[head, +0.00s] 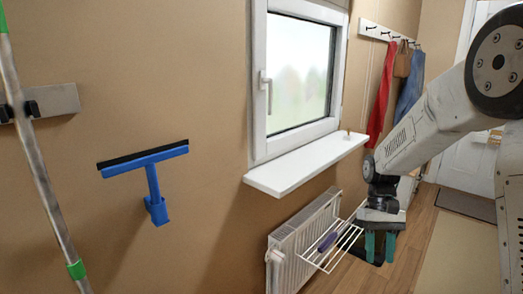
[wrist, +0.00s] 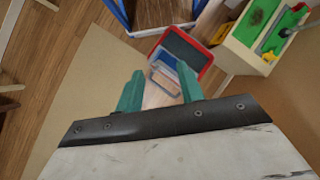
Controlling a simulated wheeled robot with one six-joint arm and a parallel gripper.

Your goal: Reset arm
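My arm comes in from the right of the head view and bends downward. My gripper (head: 380,247) hangs pointing down to the right of the radiator rack, with green fingers. In the wrist view my gripper (wrist: 160,88) has its two green fingers spread apart, with nothing visibly held between them. A red-rimmed dark tray (wrist: 186,50) and a small grey-blue frame shape show beyond the fingertips; I cannot tell how far below they are.
A white radiator (head: 290,258) with a wire rack (head: 318,262) holding a purple item stands below the white windowsill (head: 305,165). A blue squeegee (head: 150,175) hangs on the left wall. A wooden box with green items (wrist: 262,38) shows at the wrist view's upper right.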

